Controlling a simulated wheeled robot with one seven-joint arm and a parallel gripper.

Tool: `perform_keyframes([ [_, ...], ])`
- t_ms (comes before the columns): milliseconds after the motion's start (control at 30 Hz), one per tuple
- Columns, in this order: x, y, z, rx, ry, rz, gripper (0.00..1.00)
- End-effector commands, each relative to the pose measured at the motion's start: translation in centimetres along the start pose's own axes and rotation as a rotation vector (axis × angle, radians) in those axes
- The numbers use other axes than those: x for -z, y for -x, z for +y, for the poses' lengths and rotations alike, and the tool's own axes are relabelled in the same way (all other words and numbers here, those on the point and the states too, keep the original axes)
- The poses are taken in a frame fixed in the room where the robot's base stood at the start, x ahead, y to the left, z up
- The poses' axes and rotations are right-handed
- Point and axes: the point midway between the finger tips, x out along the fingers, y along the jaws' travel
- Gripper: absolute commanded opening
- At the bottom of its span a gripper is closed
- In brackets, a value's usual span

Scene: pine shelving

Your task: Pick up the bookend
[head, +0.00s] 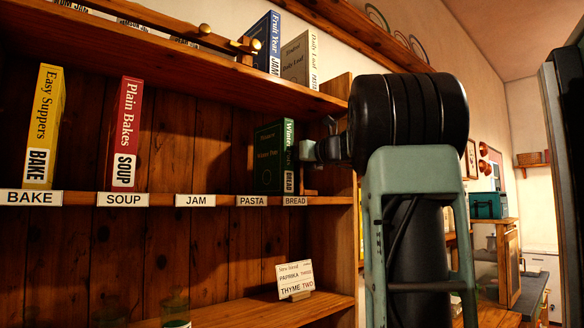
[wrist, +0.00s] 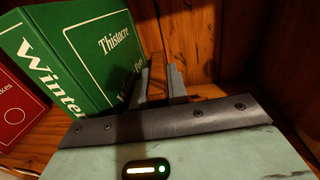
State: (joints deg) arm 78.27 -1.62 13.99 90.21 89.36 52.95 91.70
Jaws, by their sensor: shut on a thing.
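My gripper (head: 314,150) reaches in from the right at the right end of the middle shelf, beside the green book (head: 273,158). In the wrist view its two grey fingers (wrist: 160,82) are close together, shut on a narrow brown piece between them. I take this piece to be the bookend (wrist: 156,90); most of it is hidden by the fingers and the gripper body. The green book also shows in the wrist view (wrist: 85,50), just left of the fingers. I cannot tell whether the bookend touches the book or the shelf.
A yellow book (head: 44,125) and a red book (head: 126,132) stand further left on the middle shelf (head: 225,199). White labels run along its edge. The upright side panel (head: 337,180) is close on the right. The upper shelf (head: 200,62) is overhead. A small card (head: 295,277) stands below.

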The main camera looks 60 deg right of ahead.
Motion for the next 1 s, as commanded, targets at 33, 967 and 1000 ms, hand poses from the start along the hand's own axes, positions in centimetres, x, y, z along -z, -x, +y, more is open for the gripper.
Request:
perform_keyframes([
  [33, -0.2, 0.1, 0.1, 0.0, 0.002, -0.003, 0.0],
  [967, -6.6, 10.7, 1.2, 0.003, 0.003, -0.003, 0.0],
  [1000, -6.6, 11.8, 1.4, 0.003, 0.004, -0.004, 0.0],
])
